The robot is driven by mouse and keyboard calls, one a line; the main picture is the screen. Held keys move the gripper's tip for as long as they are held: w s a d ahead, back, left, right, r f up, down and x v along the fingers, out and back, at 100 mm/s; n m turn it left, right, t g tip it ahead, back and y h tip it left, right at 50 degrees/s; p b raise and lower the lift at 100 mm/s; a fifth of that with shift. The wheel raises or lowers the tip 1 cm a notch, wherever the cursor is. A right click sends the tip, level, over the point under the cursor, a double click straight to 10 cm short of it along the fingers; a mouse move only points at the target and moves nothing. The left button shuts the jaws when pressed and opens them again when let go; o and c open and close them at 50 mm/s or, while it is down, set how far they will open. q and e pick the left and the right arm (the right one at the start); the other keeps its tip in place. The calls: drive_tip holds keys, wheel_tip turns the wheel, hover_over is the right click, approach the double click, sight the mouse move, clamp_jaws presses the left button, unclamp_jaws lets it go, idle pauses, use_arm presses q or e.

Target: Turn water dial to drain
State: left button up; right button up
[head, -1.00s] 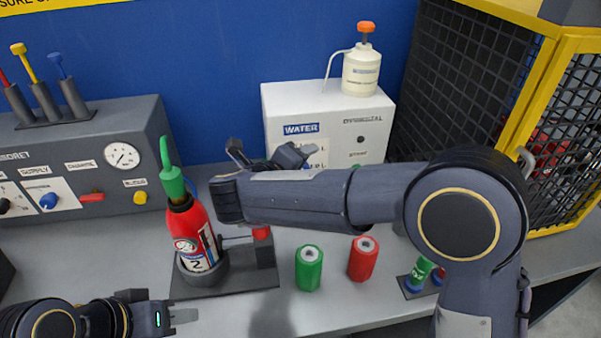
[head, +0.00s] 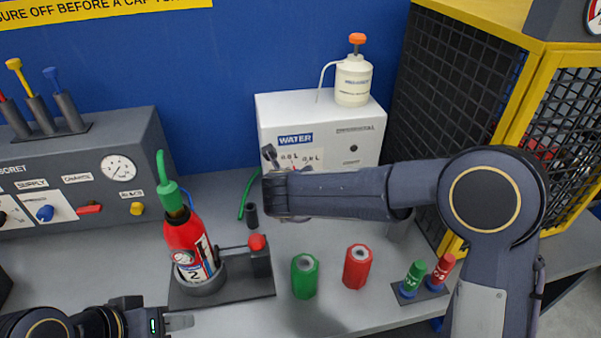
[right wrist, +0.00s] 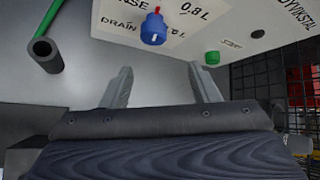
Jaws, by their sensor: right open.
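The white water unit (head: 320,112), labelled WATER, stands at the back of the bench. Its blue dial (right wrist: 154,28) has a white mark and sits on a panel whose lettering includes DRAIN and 0.8 L in the right wrist view. My right gripper (right wrist: 161,68) is open and empty, its two fingers apart just short of the dial and not touching it. In the head view my right forearm covers most of that gripper and the lower panel. My left gripper (head: 190,321) is low at the left, away from the unit; its jaw gap is unclear.
A red extinguisher (head: 188,245) stands in a dark holder left of my right arm. A green cylinder (head: 305,277), a red cylinder (head: 357,266) and a small rack stand in front. A green hose (right wrist: 46,22) hangs left of the dial. A mesh cage (head: 460,90) bounds the right.

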drive_tip(key=w+d+f+m+g+y+p, duration=0.25)
drive_tip(key=f+m+y+p, duration=0.2)
drive_tip(key=y, duration=0.25)
drive_tip(key=d+r+m+y+p, duration=0.1)
drive_tip(key=d+r+m+y, duration=0.25)
drive_tip(key=m+y, duration=0.2)
use_arm(q)
wheel_tip(320, 180, up, 8)
drive_tip(key=p, duration=0.1)
drive_tip(key=shift+r+p, duration=0.15)
drive_tip(key=shift+p, duration=0.2)
use_arm(e)
drive_tip(key=x, duration=0.8)
drive_tip(key=shift+w+d+n+t, duration=0.3)
drive_tip(key=shift+t, duration=0.15)
drive_tip(key=c, duration=1)
